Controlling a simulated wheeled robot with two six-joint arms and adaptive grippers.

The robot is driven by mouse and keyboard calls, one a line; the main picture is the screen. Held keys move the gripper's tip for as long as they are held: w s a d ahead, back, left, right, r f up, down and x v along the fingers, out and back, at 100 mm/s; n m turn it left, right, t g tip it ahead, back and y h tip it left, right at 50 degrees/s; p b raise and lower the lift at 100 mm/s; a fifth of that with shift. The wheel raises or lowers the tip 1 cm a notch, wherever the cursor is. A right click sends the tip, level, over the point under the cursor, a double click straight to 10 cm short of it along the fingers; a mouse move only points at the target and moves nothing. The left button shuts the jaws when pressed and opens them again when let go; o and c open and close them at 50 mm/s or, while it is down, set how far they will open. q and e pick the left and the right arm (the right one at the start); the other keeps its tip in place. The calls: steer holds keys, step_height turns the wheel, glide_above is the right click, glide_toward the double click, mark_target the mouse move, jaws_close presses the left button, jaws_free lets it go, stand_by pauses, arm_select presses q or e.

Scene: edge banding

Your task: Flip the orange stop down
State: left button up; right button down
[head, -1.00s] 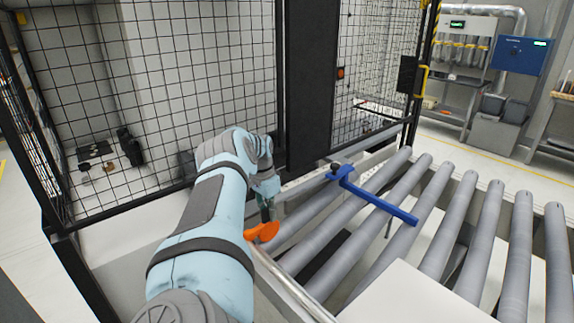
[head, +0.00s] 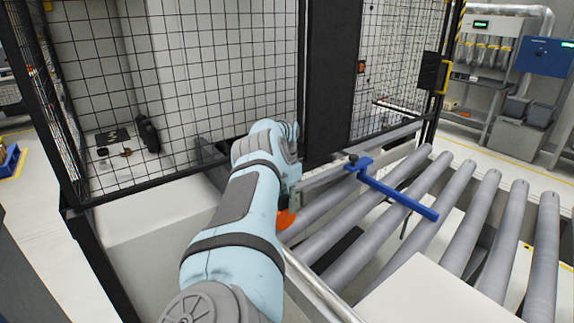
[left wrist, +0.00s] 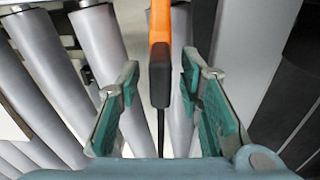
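The orange stop (head: 286,219) sits at the near-left edge of the roller conveyor in the head view, partly hidden by my left arm. In the left wrist view the orange stop (left wrist: 160,32) runs down from the top edge and ends in a black tip. My left gripper (head: 293,198) is beside the orange stop. In the left wrist view the left gripper (left wrist: 160,100) is open, with one green-padded finger on each side of the black tip. Gaps show between the tip and both fingers. My right gripper is not in view.
The roller conveyor (head: 345,232) runs to the right of the arm. A blue bar (head: 398,195) reaches over the rollers from the rail. A white panel (head: 425,295) lies at the front right. A mesh fence (head: 225,65) with a dark post stands behind.

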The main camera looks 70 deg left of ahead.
arm_select(q)
steer(key=shift+a+r, duration=0.1)
step_height(320, 180, up, 7)
steer(key=shift+r, duration=0.2)
steer(key=shift+f, duration=0.1)
stand_by(0.4)
